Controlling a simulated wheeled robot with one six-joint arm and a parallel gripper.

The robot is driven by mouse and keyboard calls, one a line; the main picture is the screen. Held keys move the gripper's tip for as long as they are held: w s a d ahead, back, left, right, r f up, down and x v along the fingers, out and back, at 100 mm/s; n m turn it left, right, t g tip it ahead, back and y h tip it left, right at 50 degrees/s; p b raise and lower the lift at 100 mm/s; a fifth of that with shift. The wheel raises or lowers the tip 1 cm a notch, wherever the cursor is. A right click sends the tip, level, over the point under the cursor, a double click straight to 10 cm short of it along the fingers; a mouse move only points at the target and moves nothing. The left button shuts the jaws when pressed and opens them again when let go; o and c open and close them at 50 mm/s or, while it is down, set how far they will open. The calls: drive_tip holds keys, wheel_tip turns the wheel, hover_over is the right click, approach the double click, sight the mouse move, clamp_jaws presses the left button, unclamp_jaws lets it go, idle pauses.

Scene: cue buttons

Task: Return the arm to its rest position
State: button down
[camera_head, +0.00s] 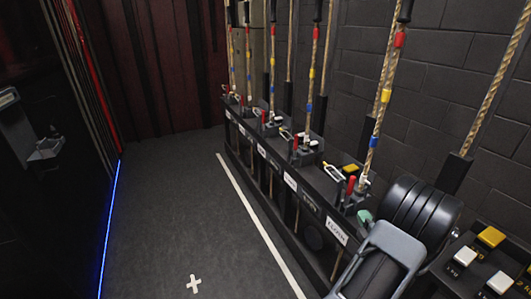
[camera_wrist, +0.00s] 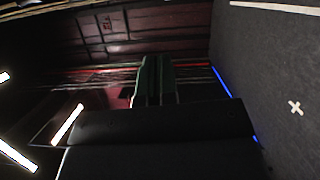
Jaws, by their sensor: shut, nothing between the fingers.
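My arm shows at the right of the head view as a thick black ribbed joint and a grey link, folded close over the end of the rope rail. In the wrist view my gripper (camera_wrist: 153,80) appears as dark greenish fingers close together beyond a broad black body. The fingers are shut with nothing between them, and nothing touches them in that view. In the head view I cannot make out the fingers clearly. A black cue panel with a yellow button (camera_head: 490,237) and white buttons (camera_head: 464,256) lies at the lower right, beside my arm.
A long black rail (camera_head: 290,180) with labels, levers and upright ropes (camera_head: 383,90) runs along the brick wall (camera_head: 440,90). The dark floor (camera_head: 160,220) at the left is clear, with a white cross (camera_head: 193,284). A blue light strip (camera_head: 108,220) edges it.

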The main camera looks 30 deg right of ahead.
drive_tip(key=w+a+n+g+y+p, duration=0.15)
drive_tip(key=a+n+g+y, duration=0.45)
drive_tip(key=a+n, duration=0.85)
drive_tip(key=w+a+n+g+y+p, duration=0.1)
drive_tip(key=w+a+n+g+y, duration=0.25)
drive_tip(key=a+n+y, duration=1.05)
drive_tip(key=a+r+n+g+h+p, duration=0.1)
drive_tip(key=a+r+n+h, duration=0.5)
drive_tip(key=n, duration=0.9)
drive_tip(key=a+r+n+g+h+p, duration=0.2)
drive_tip(key=a+r+n+h+p, duration=0.2)
drive_tip(key=n, duration=1.1)
drive_tip(key=a+r+h, duration=0.2)
drive_tip(key=a+r, duration=0.2)
drive_tip(key=r, duration=0.2)
drive_tip(key=shift+r+p, duration=0.3)
drive_tip(key=shift+r, duration=0.1)
